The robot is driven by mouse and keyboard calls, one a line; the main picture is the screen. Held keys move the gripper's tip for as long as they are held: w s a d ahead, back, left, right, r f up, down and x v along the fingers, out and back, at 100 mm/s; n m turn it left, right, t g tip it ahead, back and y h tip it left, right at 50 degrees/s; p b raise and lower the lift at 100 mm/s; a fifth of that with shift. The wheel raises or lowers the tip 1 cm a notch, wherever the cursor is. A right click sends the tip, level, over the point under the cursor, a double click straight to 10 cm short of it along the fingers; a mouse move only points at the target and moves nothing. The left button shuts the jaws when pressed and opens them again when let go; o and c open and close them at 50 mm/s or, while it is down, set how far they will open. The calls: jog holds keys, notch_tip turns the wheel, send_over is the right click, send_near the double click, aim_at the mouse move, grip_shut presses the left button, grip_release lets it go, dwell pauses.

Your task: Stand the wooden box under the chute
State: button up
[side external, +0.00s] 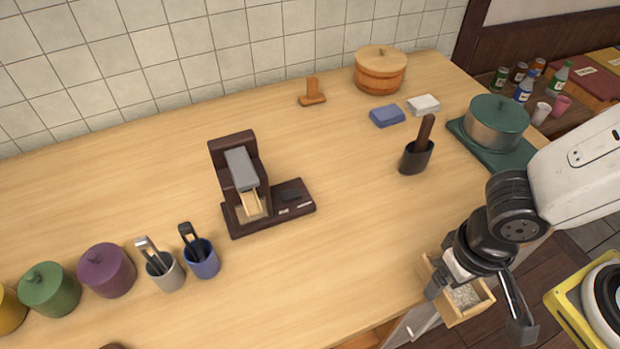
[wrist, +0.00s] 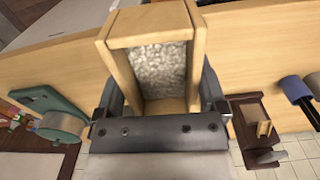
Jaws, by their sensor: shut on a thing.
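The wooden box (side external: 478,311) is light wood, open at the top, with grey-white speckled contents inside. My gripper (side external: 476,290) is shut on it and holds it at the counter's front edge, at lower right in the side view. In the wrist view, the box (wrist: 117,72) fills the top middle between the fingers. The chute (side external: 251,204) is a pale wooden piece under a grey cover on a dark brown stand (side external: 277,212), mid-counter, well left of my gripper. The stand also shows at right in the wrist view (wrist: 248,108).
A dark holder (side external: 416,158) with a brown handle stands between my gripper and the back. Two tool cups (side external: 164,272) (side external: 203,261) and lidded pots (side external: 107,271) stand left. A pot (side external: 495,123) sits on a green board at right.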

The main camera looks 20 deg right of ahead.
jog(key=shift+a, duration=0.1)
jog(key=w+a, duration=0.8)
jog(key=a, duration=0.4)
jog(key=shift+w+n, duration=0.3)
jog(key=shift+r, duration=0.1)
jog(key=w+a+f, duration=0.4)
jog(key=w, duration=0.1)
jog(key=w+a+f, duration=0.5)
jog(key=shift+f, duration=0.15)
dwell(0.3)
